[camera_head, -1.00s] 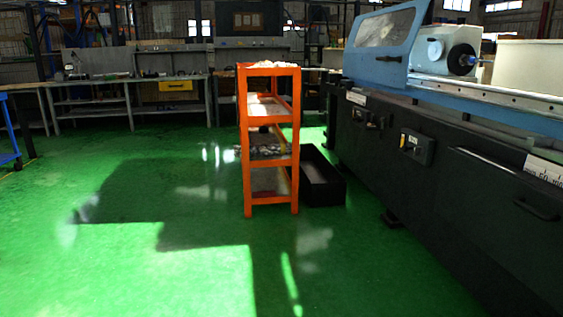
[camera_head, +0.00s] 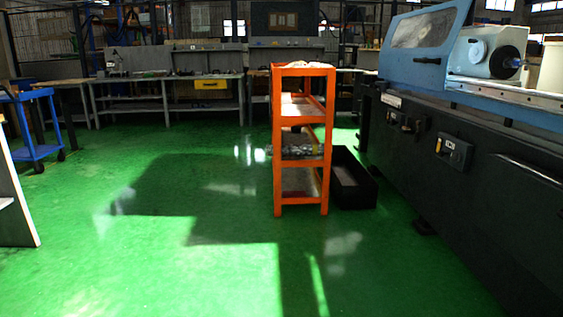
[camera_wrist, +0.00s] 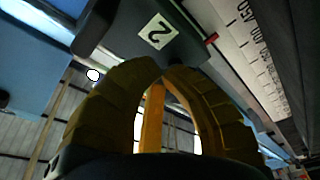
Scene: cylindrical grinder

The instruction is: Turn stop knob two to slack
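A dark block with a white label marked "2" (camera_wrist: 157,31) shows at the top of the wrist view. A small red mark sits at its right edge. I take it for stop knob two; its lower part is hidden behind my fingertips. My gripper (camera_wrist: 162,74) has brownish-yellow fingers that curve in until their tips meet, with nothing seen between the tips. The tips overlap the block's lower edge in the picture; I cannot tell whether they touch it. The head view shows neither my gripper nor the knob.
A white numbered scale (camera_wrist: 250,40) runs beside the block. In the head view, the dark grinder with its blue hood (camera_head: 422,45) fills the right. An orange shelf rack (camera_head: 303,120) and a black bin (camera_head: 352,185) stand mid-picture. A blue cart (camera_head: 35,125) is at left; green floor is open.

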